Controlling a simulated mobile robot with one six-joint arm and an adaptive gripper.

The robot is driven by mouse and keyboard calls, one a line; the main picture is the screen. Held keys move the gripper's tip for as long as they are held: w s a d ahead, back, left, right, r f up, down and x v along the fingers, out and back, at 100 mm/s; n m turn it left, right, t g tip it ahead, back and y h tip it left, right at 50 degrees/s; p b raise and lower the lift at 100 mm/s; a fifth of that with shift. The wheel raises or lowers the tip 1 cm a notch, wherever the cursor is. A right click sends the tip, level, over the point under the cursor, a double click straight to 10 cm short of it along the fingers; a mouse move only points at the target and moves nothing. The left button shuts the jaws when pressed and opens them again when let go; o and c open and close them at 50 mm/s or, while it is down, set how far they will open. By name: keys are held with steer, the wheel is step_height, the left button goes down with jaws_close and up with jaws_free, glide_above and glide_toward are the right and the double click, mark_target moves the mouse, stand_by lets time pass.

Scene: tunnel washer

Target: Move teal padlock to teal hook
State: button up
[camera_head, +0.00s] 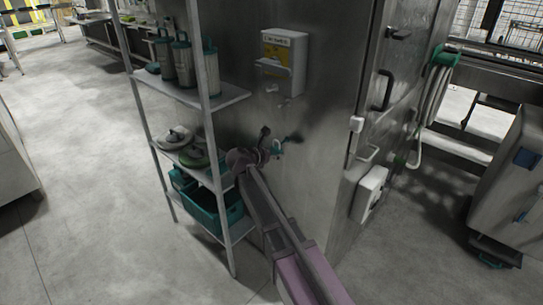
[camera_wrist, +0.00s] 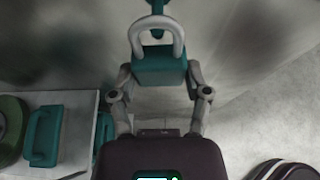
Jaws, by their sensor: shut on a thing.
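The teal padlock has a boxy teal body (camera_wrist: 160,68) and a pale grey shackle that points up in the wrist view. My gripper (camera_wrist: 161,76) is shut on the sides of its body. The teal hook (camera_wrist: 157,6) is at the top of the wrist view, in line with the shackle's top. Hook and shackle overlap there; I cannot tell whether the shackle is around the hook or only in front of it. In the head view my gripper (camera_head: 266,143) is close to the metal wall, with a small teal part (camera_head: 278,148) beside it, too small to tell apart.
A metal shelf rack (camera_head: 222,98) stands just left of my arm, with teal canisters (camera_head: 186,60) on top and a teal crate (camera_head: 208,212) below. A yellow-labelled wall box (camera_head: 284,50) is above my gripper. Open floor (camera_head: 75,130) lies to the left.

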steer(key=shift+w+d+f, duration=0.15)
steer(key=shift+w+d, duration=0.7)
steer(key=shift+w, duration=0.3)
steer(key=shift+w+d+f+b, duration=0.3)
steer(key=shift+f+b, duration=0.25)
steer(key=shift+b, duration=0.2)
steer(key=o, duration=1.2)
steer(key=shift+o, duration=0.2)
steer(key=shift+r, duration=0.1)
